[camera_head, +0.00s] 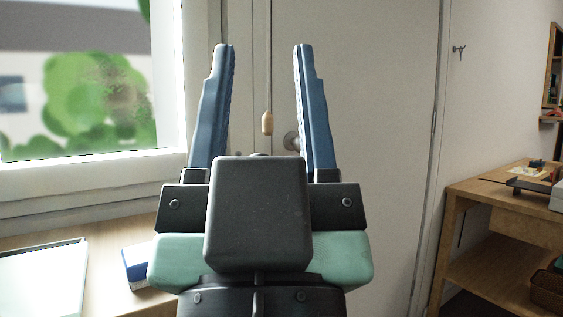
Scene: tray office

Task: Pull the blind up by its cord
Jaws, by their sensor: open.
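The blind's cord (268,70) hangs straight down just right of the window frame. A small wooden pull (267,123) is on its lower end. My gripper (260,47) points up in the middle of the view with its two blue fingers wide apart. The cord and pull show in the gap between the fingers, touching neither in the picture. I cannot tell how far beyond or between the fingers the cord hangs. The blind itself is not clearly visible; the window (80,85) shows green foliage outside.
A door (375,120) with a round knob (291,141) is behind the gripper. Below the window, a wooden desk (105,250) bears a white tray (42,285) and a blue-and-white box (136,267). A wooden shelf unit (480,215) stands at right.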

